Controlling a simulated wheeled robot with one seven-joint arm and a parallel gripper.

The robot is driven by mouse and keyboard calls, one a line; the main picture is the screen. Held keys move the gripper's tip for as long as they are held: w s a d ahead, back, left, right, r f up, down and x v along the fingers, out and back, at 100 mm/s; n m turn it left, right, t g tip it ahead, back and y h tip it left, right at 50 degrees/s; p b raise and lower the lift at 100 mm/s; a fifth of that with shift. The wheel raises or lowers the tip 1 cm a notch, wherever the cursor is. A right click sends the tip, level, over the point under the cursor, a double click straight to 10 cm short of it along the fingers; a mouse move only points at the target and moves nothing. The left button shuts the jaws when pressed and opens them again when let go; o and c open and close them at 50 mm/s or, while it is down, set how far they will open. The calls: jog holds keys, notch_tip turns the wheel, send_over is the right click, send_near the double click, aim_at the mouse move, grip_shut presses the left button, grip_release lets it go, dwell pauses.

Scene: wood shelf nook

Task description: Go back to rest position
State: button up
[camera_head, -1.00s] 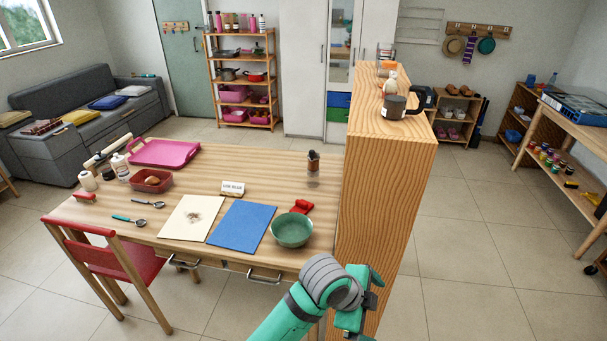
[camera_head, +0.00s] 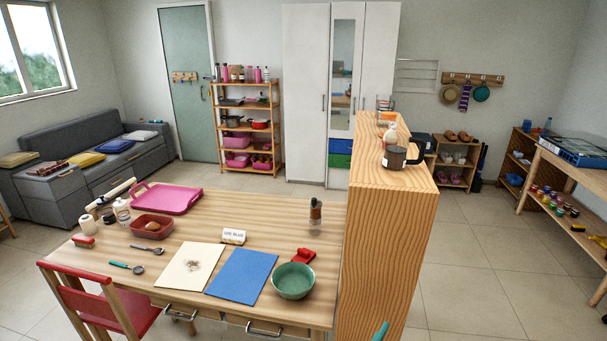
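Only a small teal tip (camera_head: 381,332) of my arm or gripper shows at the bottom edge, in front of the tall wooden unit (camera_head: 385,235). The rest of my gripper is out of frame. Whether it is open or shut, or holds anything, cannot be seen. The teal tip looks clear of the objects on the table.
A wooden table (camera_head: 265,215) stands left of the unit, bearing a green bowl (camera_head: 293,281), a blue sheet (camera_head: 241,276) and a pink tray (camera_head: 168,198). A dark mug (camera_head: 394,158) stands on the unit's top. A red chair (camera_head: 100,300) is at front left. Floor (camera_head: 470,270) at right is clear.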

jog(key=s+a+f+n+t+y, duration=0.2)
jog(key=s+a+f+n+y, duration=0.6)
jog(key=s+a+f, duration=0.6)
jog(key=s+a+r+y, duration=0.1)
jog(key=s+a, duration=0.3)
jog(key=s, duration=0.5)
jog(key=s+a+r+m+y, duration=0.1)
jog(key=s+a, duration=0.4)
jog(key=s, duration=0.4)
jog(key=shift+a+g, duration=0.3)
